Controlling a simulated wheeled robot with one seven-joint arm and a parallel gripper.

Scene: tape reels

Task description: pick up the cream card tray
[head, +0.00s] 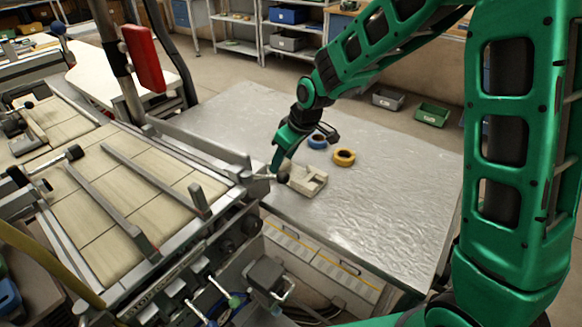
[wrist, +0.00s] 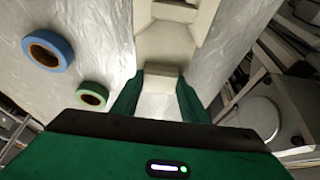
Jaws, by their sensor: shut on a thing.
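The cream card tray (head: 310,182) lies at the left edge of the metal table, beside the machine. It looks blocky, with raised walls and a recess. In the wrist view the tray (wrist: 165,42) stretches away from my gripper, at top centre. My gripper (head: 284,163) points down at the tray's far left end. In the wrist view the fingers of my gripper (wrist: 161,86) sit either side of a small cream part of the tray and are shut on it. The head view partly hides this contact behind the gripper. I cannot tell whether the tray is off the table.
The wrist view shows a blue reel (wrist: 48,50) and a greenish reel (wrist: 92,96). The machine (head: 130,195) borders the left. The table's right side is clear.

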